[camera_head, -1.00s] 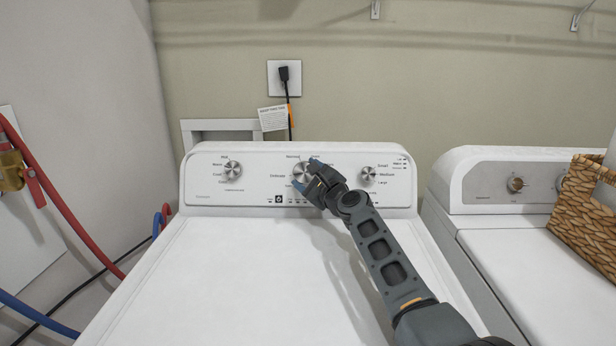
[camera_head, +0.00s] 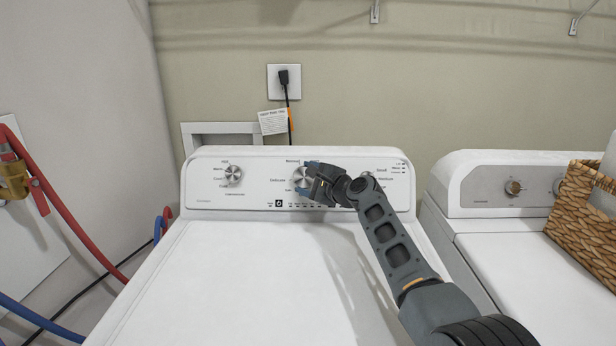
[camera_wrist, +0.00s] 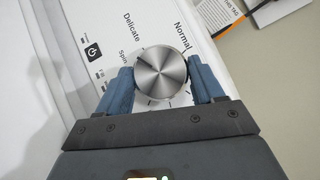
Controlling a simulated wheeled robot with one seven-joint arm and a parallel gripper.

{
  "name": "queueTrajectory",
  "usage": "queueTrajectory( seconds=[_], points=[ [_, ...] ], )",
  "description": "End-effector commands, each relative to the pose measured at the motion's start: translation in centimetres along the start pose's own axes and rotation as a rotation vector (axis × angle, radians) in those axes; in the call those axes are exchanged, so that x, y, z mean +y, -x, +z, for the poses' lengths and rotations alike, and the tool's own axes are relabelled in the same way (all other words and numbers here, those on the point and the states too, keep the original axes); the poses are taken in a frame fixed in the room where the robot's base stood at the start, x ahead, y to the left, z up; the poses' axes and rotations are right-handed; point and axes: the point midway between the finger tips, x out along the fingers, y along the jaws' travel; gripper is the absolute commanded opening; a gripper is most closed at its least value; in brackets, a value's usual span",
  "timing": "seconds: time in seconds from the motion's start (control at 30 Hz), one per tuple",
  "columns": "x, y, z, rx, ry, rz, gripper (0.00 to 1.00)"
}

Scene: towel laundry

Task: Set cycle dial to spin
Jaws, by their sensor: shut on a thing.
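The cycle dial (camera_head: 299,178) is a round silver knob in the middle of the white washer's control panel, partly hidden by my gripper in the head view. My gripper (camera_head: 307,178) is shut on the dial, one blue finger above it and one below. In the wrist view, the dial (camera_wrist: 160,75) sits between the two blue fingers of my gripper (camera_wrist: 162,84), which press on opposite sides. The labels Normal, Delicate and Spin show around it. A short dark mark on the dial's face lies on the side near Spin.
Another silver knob (camera_head: 233,175) is at the panel's left, and a third at the right is mostly covered by my arm. A power button (camera_wrist: 92,51) is near Spin. A second machine (camera_head: 470,188) with a wicker basket (camera_head: 582,215) stands at right. The washer lid (camera_head: 250,270) is clear.

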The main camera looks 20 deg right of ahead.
Motion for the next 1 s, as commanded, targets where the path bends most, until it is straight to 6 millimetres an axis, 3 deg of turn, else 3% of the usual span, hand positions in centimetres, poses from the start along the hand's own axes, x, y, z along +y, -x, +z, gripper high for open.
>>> queueTrajectory(
  seconds=[0.5,1.0],
  points=[
    [-0.32,-0.02,0.02,0.0,0.239,0.197,0.37],
    [-0.24,-0.04,-0.02,0.001,0.274,0.227,0.37]
  ],
)
